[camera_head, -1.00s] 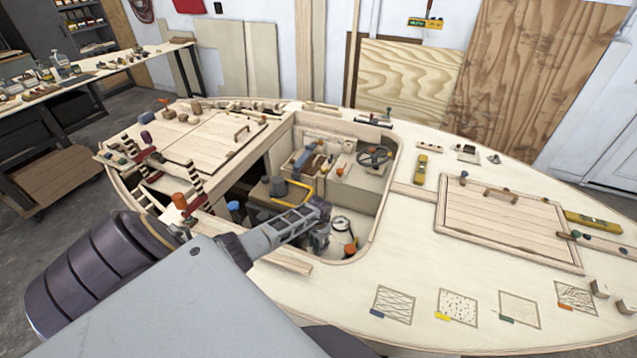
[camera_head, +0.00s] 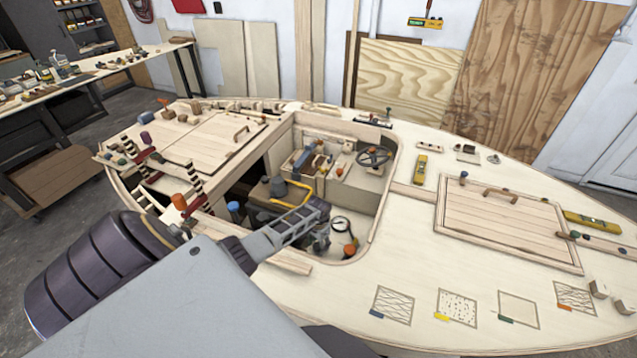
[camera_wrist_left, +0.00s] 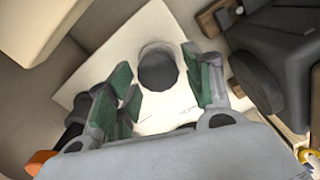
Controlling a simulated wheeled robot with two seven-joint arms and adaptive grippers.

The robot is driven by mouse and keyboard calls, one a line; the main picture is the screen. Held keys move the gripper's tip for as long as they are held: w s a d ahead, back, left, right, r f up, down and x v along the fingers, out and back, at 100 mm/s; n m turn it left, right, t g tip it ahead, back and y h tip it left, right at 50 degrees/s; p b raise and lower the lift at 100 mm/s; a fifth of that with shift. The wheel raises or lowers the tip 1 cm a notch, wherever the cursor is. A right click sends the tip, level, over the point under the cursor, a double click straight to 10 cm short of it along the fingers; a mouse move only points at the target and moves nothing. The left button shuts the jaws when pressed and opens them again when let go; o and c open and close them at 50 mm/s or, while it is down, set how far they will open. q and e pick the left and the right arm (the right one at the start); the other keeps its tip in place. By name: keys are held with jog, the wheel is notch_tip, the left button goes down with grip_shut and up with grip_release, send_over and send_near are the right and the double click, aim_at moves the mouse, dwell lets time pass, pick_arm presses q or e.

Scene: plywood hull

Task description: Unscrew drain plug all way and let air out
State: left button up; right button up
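In the left wrist view, a pale plate (camera_wrist_left: 80,88) carries a dark grey round opening or recessed plug face (camera_wrist_left: 158,72); I cannot tell which. My left gripper (camera_wrist_left: 163,88) has its green-padded fingers apart, one on each side of that round spot, with nothing visible between them. In the head view my left gripper (camera_head: 320,238) reaches down into the open cockpit well, and the spot under it is hidden by the hand. Nothing in view can be named as the drain plug for certain. My right gripper is not in view.
The well's wooden rim (camera_head: 385,205) surrounds the arm.

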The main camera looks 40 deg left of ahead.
aim_at(318, 245)
pick_arm(q)
jog(key=shift+s, duration=0.1)
jog(key=shift+r, duration=0.2)
jog(key=shift+r, duration=5.75)
